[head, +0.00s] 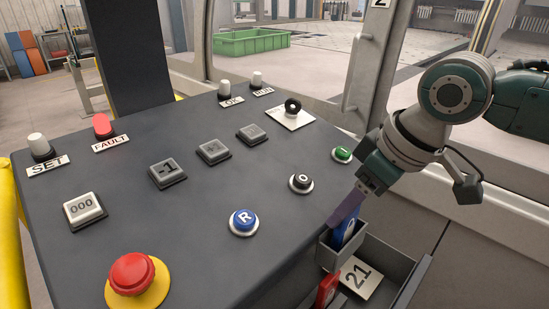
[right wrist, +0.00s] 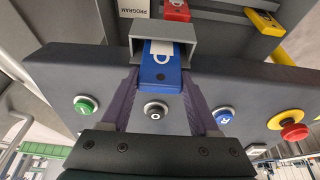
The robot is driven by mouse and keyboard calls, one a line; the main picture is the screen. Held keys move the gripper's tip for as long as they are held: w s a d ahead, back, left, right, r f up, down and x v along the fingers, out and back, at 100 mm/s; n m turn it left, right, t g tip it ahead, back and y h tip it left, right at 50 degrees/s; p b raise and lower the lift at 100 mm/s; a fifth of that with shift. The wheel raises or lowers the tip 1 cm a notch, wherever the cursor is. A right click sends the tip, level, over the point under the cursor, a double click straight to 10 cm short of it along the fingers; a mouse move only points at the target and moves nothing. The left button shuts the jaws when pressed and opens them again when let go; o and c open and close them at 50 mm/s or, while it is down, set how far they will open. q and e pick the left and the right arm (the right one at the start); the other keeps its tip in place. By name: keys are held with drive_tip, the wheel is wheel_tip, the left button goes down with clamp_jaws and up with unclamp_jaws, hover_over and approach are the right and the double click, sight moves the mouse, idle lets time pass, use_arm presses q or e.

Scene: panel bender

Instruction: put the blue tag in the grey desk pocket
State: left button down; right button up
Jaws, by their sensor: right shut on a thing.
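The blue tag (head: 348,232) has a white padlock-like mark and sits partly inside the small grey desk pocket (head: 329,257) at the desk's right edge. In the right wrist view the blue tag (right wrist: 161,72) runs into the mouth of the grey pocket (right wrist: 165,28). My right gripper (head: 347,208) is above the pocket, its purple fingers shut on the tag's near end; in the right wrist view the fingers (right wrist: 160,84) lie on either side of it. The tag's inner end is hidden by the pocket. My left gripper is not in view.
A grey tray (head: 402,262) beside the pocket holds a card marked 21 (head: 359,278) and a red tag (head: 327,290). A yellow tag (right wrist: 262,22) shows in the right wrist view. The desk (head: 190,225) carries several buttons, including a blue R button (head: 243,220) near the pocket.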

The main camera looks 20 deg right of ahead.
drive_tip(key=o, duration=1.4)
drive_tip(key=shift+f, duration=0.1)
drive_tip(key=shift+c, duration=0.2)
drive_tip(key=p+v, duration=0.1)
drive_tip(key=v, duration=1.1)
drive_tip(key=s+a+f, duration=0.7)
drive_tip(key=s+a, duration=0.1)
drive_tip(key=a, duration=0.1)
drive_tip(key=s+d+f+m+h, duration=0.1)
drive_tip(key=s+f+m, duration=0.1)
drive_tip(key=s, duration=0.6)
drive_tip(key=shift+s+f+m, duration=0.2)
drive_tip(key=shift+s+m, duration=0.1)
drive_tip(key=shift+s, duration=0.1)
drive_tip(key=shift+d, duration=0.15)
